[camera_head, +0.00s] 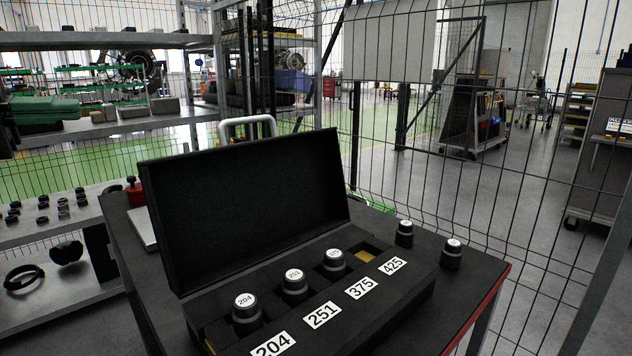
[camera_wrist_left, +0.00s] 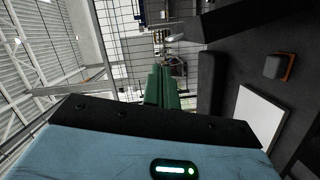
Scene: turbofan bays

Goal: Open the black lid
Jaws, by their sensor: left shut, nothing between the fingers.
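The black lid (camera_head: 250,205) stands raised, tilted slightly back on its black case (camera_head: 385,290), so the case is open. Three black capped pieces sit in the case by the labels 204, 251 and 375. The slot (camera_head: 366,256) by label 425 is empty. My left gripper (camera_wrist_left: 163,88) shows only in the left wrist view, with its green fingers together and nothing visible between them. No gripper can be made out in the head view. My right gripper is in neither view.
Two more capped pieces (camera_head: 404,234) (camera_head: 452,254) stand on the dark cart top (camera_head: 470,285), right of the case. A pale handle (camera_head: 248,128) shows behind the lid. Wire fencing (camera_head: 480,190) stands behind the cart. A shelf with small parts (camera_head: 45,230) is at the left.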

